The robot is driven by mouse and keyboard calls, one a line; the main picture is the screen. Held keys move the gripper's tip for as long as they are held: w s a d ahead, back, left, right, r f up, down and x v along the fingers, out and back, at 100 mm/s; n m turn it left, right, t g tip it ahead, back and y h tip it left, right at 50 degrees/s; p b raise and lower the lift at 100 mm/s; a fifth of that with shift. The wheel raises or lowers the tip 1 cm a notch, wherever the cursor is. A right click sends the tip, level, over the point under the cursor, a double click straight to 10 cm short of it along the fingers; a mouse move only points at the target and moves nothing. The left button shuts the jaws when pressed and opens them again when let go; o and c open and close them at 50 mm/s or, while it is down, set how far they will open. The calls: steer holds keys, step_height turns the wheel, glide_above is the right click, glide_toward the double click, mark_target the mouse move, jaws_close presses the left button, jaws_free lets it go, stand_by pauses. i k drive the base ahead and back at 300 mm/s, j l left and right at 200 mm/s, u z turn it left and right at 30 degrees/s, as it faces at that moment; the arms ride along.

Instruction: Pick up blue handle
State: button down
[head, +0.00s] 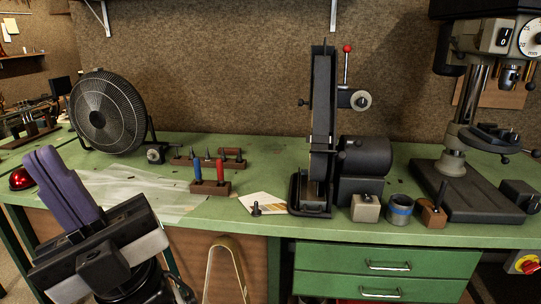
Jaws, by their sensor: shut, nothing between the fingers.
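The blue handle (197,169) stands upright in a small brown wooden block (211,189) on the green workbench, with a thin dark shaft at its top. A red handle (220,171) stands in the same block, just to its right. My gripper (42,160) is at the left, with its purple fingers pointing up and shut together. It is empty and well apart from the blue handle, in front of the bench's left part.
A black fan (106,112) stands behind at the left. A belt sander (323,130) and a drill press (470,160) stand to the right. A small wooden rack (232,156) lies behind the handles.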

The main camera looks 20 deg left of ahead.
mark_target(198, 172)
steer(key=i+j+u, duration=0.1)
steer(key=u, duration=0.35)
steer(key=i+u, duration=0.15)
steer(key=u, duration=0.3)
steer(key=i+j+u, duration=0.1)
steer(key=u, duration=0.3)
steer(key=i+l+u, duration=0.15)
steer(key=i, duration=0.25)
steer(key=i+l+u, duration=0.15)
steer(key=i, duration=0.3)
steer(key=i+l+u, duration=0.15)
steer(key=i, duration=0.25)
